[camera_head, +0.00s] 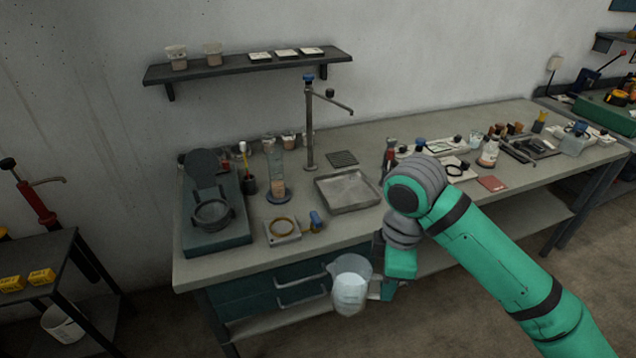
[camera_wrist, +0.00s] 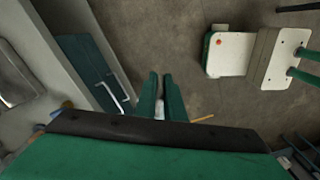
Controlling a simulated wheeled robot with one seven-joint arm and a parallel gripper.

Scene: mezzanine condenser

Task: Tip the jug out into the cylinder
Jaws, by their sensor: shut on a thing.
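A clear jug (camera_head: 350,288) hangs in front of the bench's front edge, below the worktop, roughly upright with its spout to the left. Its lower part looks pale, as if holding liquid. My gripper (camera_head: 376,290) is shut on the jug's right side; the exact grip is hard to see. In the wrist view my gripper (camera_wrist: 161,95) shows two green fingers close together with a pale bit between them, and the jug is mostly hidden. A tall clear cylinder (camera_head: 275,172) with a blue foot stands upright on the bench, up and left of the jug.
A metal tray (camera_head: 347,191) and tap stand (camera_head: 309,130) are right of the cylinder. A pale block with a ring (camera_head: 283,230) and a blue-topped item (camera_head: 315,221) stand in front of it. A dark apparatus (camera_head: 212,212) stands left. Drawer handles (camera_head: 300,292) jut out beside the jug.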

